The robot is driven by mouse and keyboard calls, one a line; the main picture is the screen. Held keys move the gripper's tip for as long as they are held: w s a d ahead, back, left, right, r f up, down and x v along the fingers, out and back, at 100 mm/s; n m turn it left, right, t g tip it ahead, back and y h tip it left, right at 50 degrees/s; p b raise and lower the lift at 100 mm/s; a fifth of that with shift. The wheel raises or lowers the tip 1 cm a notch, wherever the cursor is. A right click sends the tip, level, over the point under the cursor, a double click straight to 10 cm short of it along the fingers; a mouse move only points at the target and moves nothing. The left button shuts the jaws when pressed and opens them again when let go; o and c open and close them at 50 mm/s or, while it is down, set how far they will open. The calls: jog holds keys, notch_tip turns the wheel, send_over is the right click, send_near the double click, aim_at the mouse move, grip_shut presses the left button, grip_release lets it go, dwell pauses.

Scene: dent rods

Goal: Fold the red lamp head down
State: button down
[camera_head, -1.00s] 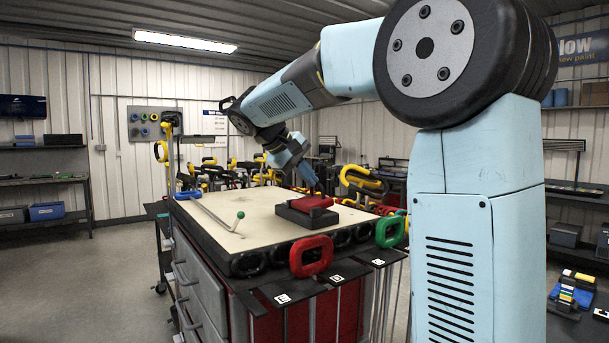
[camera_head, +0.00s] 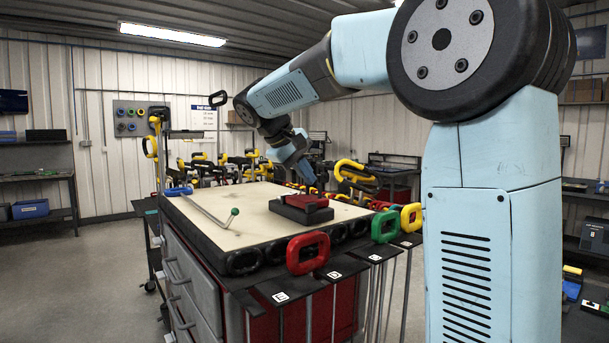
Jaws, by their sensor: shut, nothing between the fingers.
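The red lamp head (camera_head: 307,201) lies low and nearly flat on a black block-like base (camera_head: 292,213) on the pale top of the workbench. My gripper (camera_head: 311,184) comes down from the upper left and points at the red head. Its fingertips are shut and empty, just behind or above the head's far edge. I cannot tell whether they touch it. The far side of the head and its hinge are hidden.
Red (camera_head: 308,253), green (camera_head: 385,227) and yellow (camera_head: 411,217) handles stand along the front edge. Several yellow-handled tools crowd behind the bench.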

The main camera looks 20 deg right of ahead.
jog(key=shift+d+f, duration=0.3)
jog(key=shift+d, duration=0.15)
jog(key=shift+a+r, duration=0.15)
jog(key=shift+r, duration=0.2)
jog(key=w+v, duration=0.1)
jog(key=v, duration=1.2)
jog(key=s+d+f+m+t+y, duration=0.1)
jog(key=s+d+f, duration=0.4)
jog(key=s+f, duration=0.8)
jog(key=s+d+f+m+t+y, duration=0.1)
jog(key=s+d+f+m+y, duration=0.2)
jog(key=s+f, duration=1)
jog(key=d+y, duration=0.2)
jog(key=y, duration=0.1)
jog(key=shift+s+t, duration=0.4)
